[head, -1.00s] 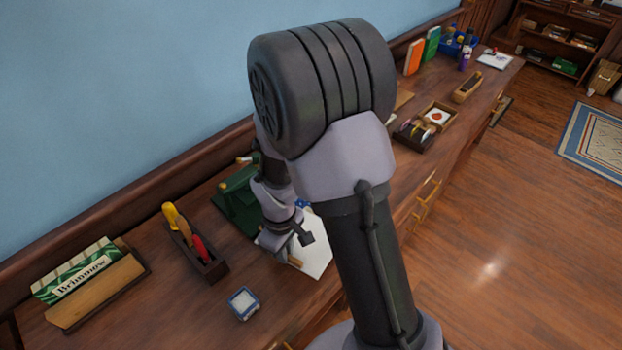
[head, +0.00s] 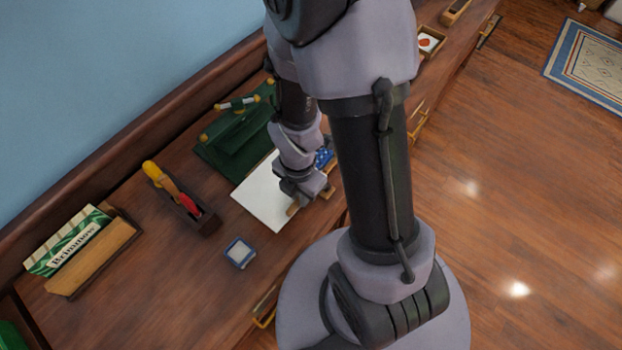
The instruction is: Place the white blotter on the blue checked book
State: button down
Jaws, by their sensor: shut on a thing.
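My gripper (head: 308,197) points down over the right part of a white sheet (head: 262,203) on the desk. It is shut on a small piece with tan ends (head: 292,209), which I take for the white blotter. My gripper covers most of it, and its white part cannot be made out. A blue patch with a white pattern (head: 324,158), likely the blue checked book, shows just behind and right of my gripper. My arm hides the rest of it. Whether the held piece touches anything below cannot be told.
A green desk stand (head: 232,148) is behind the sheet. A dark wooden holder with yellow and red handles (head: 185,200) is left. A small blue-rimmed white box (head: 240,253) lies in front. A Brimnow box (head: 72,245) is far left. Desk between these is bare.

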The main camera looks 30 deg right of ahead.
jog(key=w+d, duration=0.4)
jog(key=d, duration=0.1)
jog(key=w+d, duration=0.2)
jog(key=shift+w+d+f+p, duration=0.25)
jog(key=shift+w+f+p, duration=0.05)
jog(key=shift+f, duration=0.1)
jog(key=f+b, duration=0.1)
jog(key=f, duration=0.2)
jog(key=shift+w+d+f+b, duration=0.2)
jog(key=shift+f+b, duration=0.15)
jog(key=shift+f, duration=0.05)
jog(key=shift+r, duration=0.15)
jog(key=c, duration=1.5)
grip_release()
jog(key=shift+o, duration=0.2)
